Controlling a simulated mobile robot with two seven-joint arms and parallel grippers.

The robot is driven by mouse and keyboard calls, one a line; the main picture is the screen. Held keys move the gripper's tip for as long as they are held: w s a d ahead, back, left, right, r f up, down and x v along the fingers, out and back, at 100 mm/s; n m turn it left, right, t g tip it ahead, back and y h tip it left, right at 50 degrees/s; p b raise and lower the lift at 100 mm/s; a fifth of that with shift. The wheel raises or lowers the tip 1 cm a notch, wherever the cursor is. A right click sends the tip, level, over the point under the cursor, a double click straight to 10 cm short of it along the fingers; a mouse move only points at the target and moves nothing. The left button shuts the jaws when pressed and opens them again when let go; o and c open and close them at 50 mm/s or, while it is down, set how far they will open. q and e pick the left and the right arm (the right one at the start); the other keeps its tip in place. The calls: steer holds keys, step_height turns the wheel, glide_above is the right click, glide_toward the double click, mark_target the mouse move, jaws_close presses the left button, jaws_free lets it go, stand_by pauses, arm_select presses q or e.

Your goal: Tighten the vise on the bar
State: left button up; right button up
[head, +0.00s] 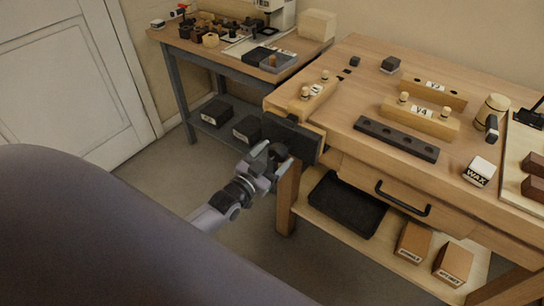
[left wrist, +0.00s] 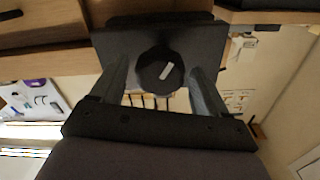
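The vise has a dark front jaw (head: 292,138) at the left end of the wooden workbench. A round dark knob (left wrist: 158,72) with a pale mark stands out from this jaw in the left wrist view; the knob also shows in the head view (head: 280,151). My left gripper (head: 268,156) is in front of the knob. In the left wrist view its two fingers (left wrist: 160,82) stand apart, one on each side of the knob, with gaps visible. I cannot make out a bar between the jaws. My right gripper is not in view.
A wooden block with pegs (head: 314,91) lies behind the vise. A drawer handle (head: 403,199) juts out to the right. A second table (head: 235,62) stands at the back left.

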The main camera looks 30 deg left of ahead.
arm_select(q)
steer(key=shift+s, duration=0.1)
steer(key=shift+s+a+r+p, duration=0.1)
steer(key=shift+s+a+p, duration=0.05)
steer(key=shift+s+p, duration=0.95)
steer(key=s+p, duration=0.1)
steer(key=s, duration=0.3)
steer(key=shift+s+a, duration=0.15)
steer(key=shift+s, duration=0.15)
steer(key=s+d+f+g, duration=0.2)
steer(key=s+d+g, duration=0.1)
steer(key=s, duration=0.5)
steer(key=s+d+f+n+g, duration=0.1)
steer(key=s+d+f+g, duration=0.2)
steer(key=s+d, duration=0.3)
steer(key=s+g, duration=0.1)
steer(key=s, duration=0.1)
steer(key=shift+s+d+g+h, duration=0.3)
